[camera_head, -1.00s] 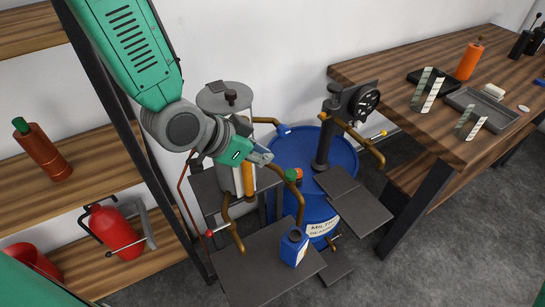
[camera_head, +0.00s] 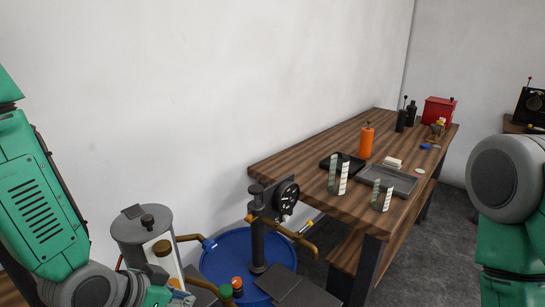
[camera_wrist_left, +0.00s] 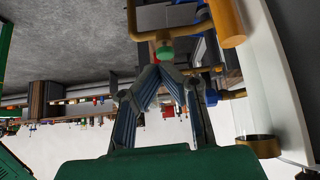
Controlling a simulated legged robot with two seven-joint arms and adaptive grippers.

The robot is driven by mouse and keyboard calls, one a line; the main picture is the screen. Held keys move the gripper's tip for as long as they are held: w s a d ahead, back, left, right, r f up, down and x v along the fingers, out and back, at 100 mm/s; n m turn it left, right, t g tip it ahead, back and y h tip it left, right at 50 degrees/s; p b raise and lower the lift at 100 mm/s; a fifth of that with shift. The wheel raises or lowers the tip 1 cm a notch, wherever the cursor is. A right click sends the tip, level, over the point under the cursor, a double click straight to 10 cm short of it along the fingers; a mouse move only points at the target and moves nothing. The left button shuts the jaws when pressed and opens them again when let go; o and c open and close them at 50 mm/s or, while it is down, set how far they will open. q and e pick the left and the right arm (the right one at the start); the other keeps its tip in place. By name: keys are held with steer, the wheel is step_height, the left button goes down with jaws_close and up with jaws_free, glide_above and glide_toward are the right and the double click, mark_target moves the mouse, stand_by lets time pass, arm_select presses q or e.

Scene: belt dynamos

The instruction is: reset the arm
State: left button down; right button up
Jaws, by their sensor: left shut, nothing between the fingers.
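My left arm (camera_head: 45,200) comes in at the left edge of the head view. Its forearm points down toward the pump equipment, and my left gripper (camera_head: 181,292) is partly cut off at the bottom edge. In the left wrist view the fingers of my left gripper (camera_wrist_left: 160,72) meet at their tips with nothing between them. A green cap (camera_wrist_left: 165,52) shows just beyond the tips. My right arm (camera_head: 510,205) stands bent at the right edge of the head view; its gripper is out of frame.
A wooden table (camera_head: 300,162) with an orange bottle (camera_head: 366,140) and grey tray (camera_head: 400,185) stands to the right.

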arm_select(q)
steer(key=s+a+f+n+g+y, duration=0.25)
steer(key=s+a+f, duration=0.25)
steer(key=s+f, duration=0.55)
steer(key=s+a+f+n+g+y, duration=0.2)
steer(key=s+a+f+n+g, duration=0.2)
steer(key=s+f, duration=0.65)
step_height(320, 180, down, 10)
steer(key=b, duration=1.2)
steer(key=shift+d+f+t+b, duration=0.15)
steer(key=shift+d+t+b, duration=0.1)
steer(key=shift+t+b, duration=0.1)
steer(key=shift+w+m, duration=0.1)
steer(key=shift+m, duration=0.15)
steer(key=shift+w, duration=0.1)
